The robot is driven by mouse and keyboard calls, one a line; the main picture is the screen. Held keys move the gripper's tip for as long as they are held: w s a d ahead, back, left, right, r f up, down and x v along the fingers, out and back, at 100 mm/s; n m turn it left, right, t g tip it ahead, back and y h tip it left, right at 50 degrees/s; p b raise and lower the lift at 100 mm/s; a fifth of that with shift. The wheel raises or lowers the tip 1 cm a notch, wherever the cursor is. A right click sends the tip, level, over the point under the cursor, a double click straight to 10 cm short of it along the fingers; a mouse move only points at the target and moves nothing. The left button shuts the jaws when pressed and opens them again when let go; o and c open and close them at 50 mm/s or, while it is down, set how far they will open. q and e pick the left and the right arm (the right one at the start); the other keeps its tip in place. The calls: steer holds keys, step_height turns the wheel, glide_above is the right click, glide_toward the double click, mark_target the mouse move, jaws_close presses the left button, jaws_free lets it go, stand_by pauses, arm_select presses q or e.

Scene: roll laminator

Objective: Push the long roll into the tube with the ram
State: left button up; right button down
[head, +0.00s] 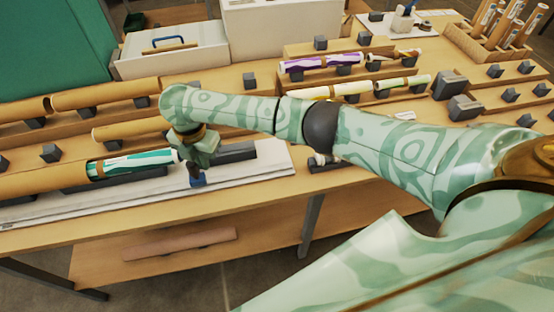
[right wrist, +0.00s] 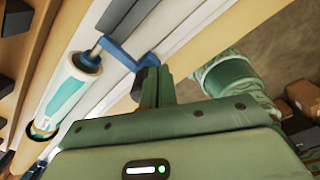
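The long roll (head: 135,163), white with green and teal bands, lies partly inside the brown cardboard tube (head: 45,182). Its right part sticks out of the tube's mouth. The right wrist view also shows the roll (right wrist: 66,95), with the tube's mouth around its lower end. My right gripper (head: 196,166) is just right of the roll's free end. It appears shut on the blue ram (right wrist: 122,52), whose dark tip is at or very near the roll's end; contact is hard to tell. The ram also shows below the gripper (head: 197,181). My left gripper is out of view.
Dark support blocks (head: 235,152) stand right of the roll on the white strip (head: 262,167) along the table's front. More brown tubes (head: 105,92) lie behind. A crate of rolls (head: 490,40) stands at the back right.

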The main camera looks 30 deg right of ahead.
steer(key=a+b, duration=0.1)
steer(key=a, duration=0.2)
steer(key=w+a+b, duration=0.1)
steer(key=a+b, duration=0.1)
steer(key=w+a+f+b, duration=0.1)
steer(key=a+b, duration=0.1)
steer(key=a, duration=0.1)
steer(key=shift+w+a, duration=0.25)
steer(key=shift+a, duration=0.1)
steer(key=shift+w+a+r, duration=0.1)
steer(key=shift+a+r, duration=0.05)
steer(key=shift+a, duration=0.15)
steer(key=shift+r, duration=0.1)
